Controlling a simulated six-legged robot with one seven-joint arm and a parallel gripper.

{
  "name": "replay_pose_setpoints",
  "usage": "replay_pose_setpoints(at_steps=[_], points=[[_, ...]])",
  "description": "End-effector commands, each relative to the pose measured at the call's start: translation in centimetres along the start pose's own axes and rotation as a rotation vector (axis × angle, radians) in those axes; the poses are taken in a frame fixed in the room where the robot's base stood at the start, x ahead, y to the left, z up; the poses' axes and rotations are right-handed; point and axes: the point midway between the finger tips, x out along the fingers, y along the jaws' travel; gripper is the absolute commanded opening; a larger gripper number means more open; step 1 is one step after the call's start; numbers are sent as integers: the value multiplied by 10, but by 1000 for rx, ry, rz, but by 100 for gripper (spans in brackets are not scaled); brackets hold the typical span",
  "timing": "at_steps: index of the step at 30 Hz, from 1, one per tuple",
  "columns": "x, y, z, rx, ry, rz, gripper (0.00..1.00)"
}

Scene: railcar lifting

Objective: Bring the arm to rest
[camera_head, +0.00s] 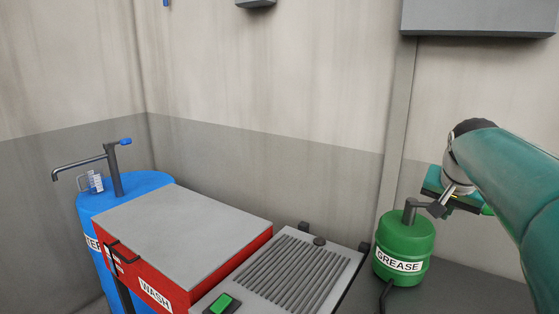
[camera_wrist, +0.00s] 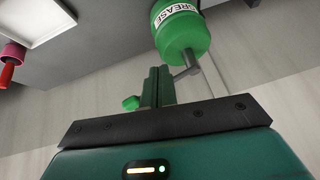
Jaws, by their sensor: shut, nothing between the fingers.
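My teal arm comes in from the right in the head view. My gripper (camera_head: 438,208) is at its end, pointing down and left, small in the picture. Its fingers are shut with nothing between them. They appear beside the spout of the green grease can (camera_head: 403,246); I cannot tell whether they touch it. The can stands upright with a white GREASE label. It also shows in the wrist view (camera_wrist: 183,38), upside down, with its grey spout near the green parts in front of the camera.
A red wash bin (camera_head: 196,277) with a grey lid (camera_head: 180,234) stands in the middle, beside a ribbed grey top (camera_head: 290,272) with a green switch (camera_head: 221,302). A blue drum (camera_head: 148,184) with a tap is at left. Walls close off the back. A grey box (camera_head: 478,18) hangs at upper right.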

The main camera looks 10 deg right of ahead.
Motion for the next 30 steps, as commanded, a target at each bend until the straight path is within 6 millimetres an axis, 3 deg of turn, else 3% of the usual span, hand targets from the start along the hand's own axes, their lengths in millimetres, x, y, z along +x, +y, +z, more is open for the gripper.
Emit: replay_pose_setpoints(at_steps=[1, 9, 18, 21, 24, 30], points=[[-6, -9, 22, -41, -14, -33, 0], [-28, -46, 145, -291, -66, -169, 0], [-34, -53, 285, -584, -84, -249, 0], [-31, -49, 315, -651, -82, -256, 0], [-29, -46, 332, -689, -82, -258, 0], [-27, -45, 337, -702, -83, -258, 0]])
